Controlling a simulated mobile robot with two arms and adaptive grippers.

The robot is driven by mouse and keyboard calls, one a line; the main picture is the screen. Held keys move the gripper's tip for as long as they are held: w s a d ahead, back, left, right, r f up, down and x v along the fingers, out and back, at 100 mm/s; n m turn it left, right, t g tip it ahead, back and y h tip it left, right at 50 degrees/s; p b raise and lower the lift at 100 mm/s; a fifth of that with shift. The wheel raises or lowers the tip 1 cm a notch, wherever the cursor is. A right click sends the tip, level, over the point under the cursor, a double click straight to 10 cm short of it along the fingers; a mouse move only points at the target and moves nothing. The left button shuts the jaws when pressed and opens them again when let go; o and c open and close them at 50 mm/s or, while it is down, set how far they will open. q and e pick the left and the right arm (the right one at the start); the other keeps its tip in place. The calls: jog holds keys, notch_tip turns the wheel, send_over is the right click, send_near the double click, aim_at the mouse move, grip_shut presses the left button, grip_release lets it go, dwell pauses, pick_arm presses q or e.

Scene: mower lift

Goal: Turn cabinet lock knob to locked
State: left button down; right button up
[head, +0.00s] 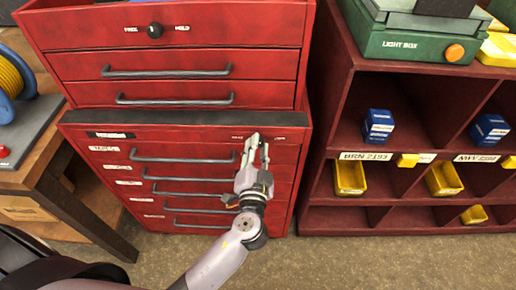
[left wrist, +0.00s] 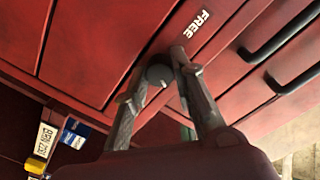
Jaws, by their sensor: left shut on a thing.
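The red cabinet (head: 180,90) stands in front of me as an upper and a lower chest of drawers. My left gripper (head: 258,145) is at the top right of the lower chest's front and hides most of what it holds there. In the left wrist view, a small dark round knob (left wrist: 159,72) sits between the two fingers of my left gripper (left wrist: 160,68), which is shut on it. A white "FREE" label (left wrist: 198,24) is beside it. Its turn angle cannot be made out. My right gripper is not in view.
Another black knob (head: 155,30) is on the upper chest between "FREE" and "HELD" labels. Drawer handles (head: 185,156) lie left of my gripper. A red shelf (head: 330,130) with blue boxes and yellow bins stands to the right, and a wooden bench (head: 50,165) to the left.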

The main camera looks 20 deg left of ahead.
pick_arm(q)
jog(key=shift+m+p, duration=1.75)
jog(key=shift+m, duration=4.35)
jog(key=c, duration=1.3)
grip_release()
jog(key=v, duration=1.2)
jog(key=shift+d+r, duration=0.2)
